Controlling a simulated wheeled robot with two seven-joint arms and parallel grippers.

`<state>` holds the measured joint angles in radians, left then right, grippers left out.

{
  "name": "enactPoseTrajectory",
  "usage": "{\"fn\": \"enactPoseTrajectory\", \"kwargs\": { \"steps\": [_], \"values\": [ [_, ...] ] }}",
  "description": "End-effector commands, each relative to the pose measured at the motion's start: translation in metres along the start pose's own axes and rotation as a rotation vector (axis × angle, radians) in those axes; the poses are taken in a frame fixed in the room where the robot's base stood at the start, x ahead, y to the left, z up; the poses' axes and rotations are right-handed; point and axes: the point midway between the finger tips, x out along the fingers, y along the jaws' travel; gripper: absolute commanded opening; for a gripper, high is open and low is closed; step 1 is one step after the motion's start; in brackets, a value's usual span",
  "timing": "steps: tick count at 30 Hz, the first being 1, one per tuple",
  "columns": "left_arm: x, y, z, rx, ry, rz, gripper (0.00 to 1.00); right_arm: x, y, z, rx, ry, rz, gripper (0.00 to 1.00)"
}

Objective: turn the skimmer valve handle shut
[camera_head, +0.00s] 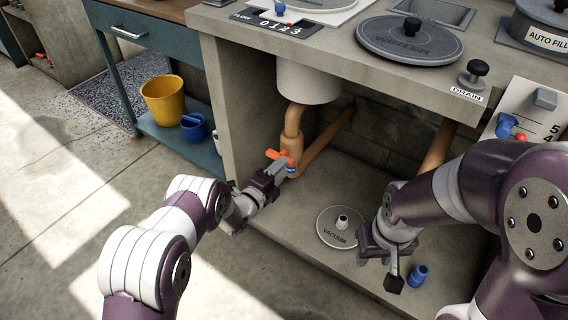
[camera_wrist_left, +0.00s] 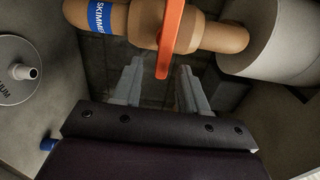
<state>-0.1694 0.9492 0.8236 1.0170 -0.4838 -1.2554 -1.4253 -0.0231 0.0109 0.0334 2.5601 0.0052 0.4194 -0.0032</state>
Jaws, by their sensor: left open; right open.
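The skimmer valve handle is an orange lever (camera_head: 278,155) on a tan pipe in the pit below the counter. In the left wrist view the orange handle (camera_wrist_left: 171,38) hangs across the tan valve body (camera_wrist_left: 142,22), beside a blue label reading SKIMM (camera_wrist_left: 97,14). My left gripper (camera_head: 279,170) is close to the valve. In the left wrist view its two grey fingers (camera_wrist_left: 156,84) are apart, and the handle's lower end appears between or just beyond their tips; contact cannot be told. My right gripper (camera_head: 394,272) is above the pit floor, away from the valve, with nothing visible in it.
A round VACUUM plate (camera_head: 341,228) and a small blue cap (camera_head: 418,275) lie on the pit floor. The counter edge (camera_head: 350,75) overhangs the valve. A white cylinder (camera_head: 308,82) sits above the pipe. A yellow bucket (camera_head: 165,101) stands on a shelf at left.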

Motion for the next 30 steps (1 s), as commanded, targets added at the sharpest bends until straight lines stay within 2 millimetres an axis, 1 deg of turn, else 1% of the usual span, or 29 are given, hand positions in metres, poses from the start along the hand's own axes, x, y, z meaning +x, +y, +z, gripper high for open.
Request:
{"fn": "enactPoseTrajectory", "kwargs": {
  "steps": [1, 6, 9, 12, 16, 30],
  "values": [
    [-0.014, -0.007, 0.001, -0.003, -0.002, 0.005, 0.43, -0.014, 0.0, -0.002, 0.0, 0.0, 0.0, 0.43],
    [-0.061, -0.006, 0.001, -0.003, -0.002, 0.005, 0.43, -0.032, 0.0, -0.004, 0.0, 0.001, 0.0, 0.43],
    [-0.083, -0.005, 0.0, -0.002, -0.001, 0.003, 0.43, -0.038, 0.0, -0.005, 0.0, 0.001, 0.0, 0.43],
    [-0.096, -0.003, 0.0, -0.001, 0.0, 0.003, 0.43, -0.041, 0.0, -0.005, 0.0, 0.0, 0.0, 0.43],
    [-0.103, -0.001, 0.0, 0.0, 0.0, 0.001, 0.43, -0.041, 0.0, -0.005, 0.0, 0.0, 0.0, 0.43],
    [-0.103, 0.0, 0.0, -0.006, 0.001, 0.001, 0.43, -0.041, 0.0, -0.005, 0.0, 0.0, 0.0, 0.43]
  ]
}}
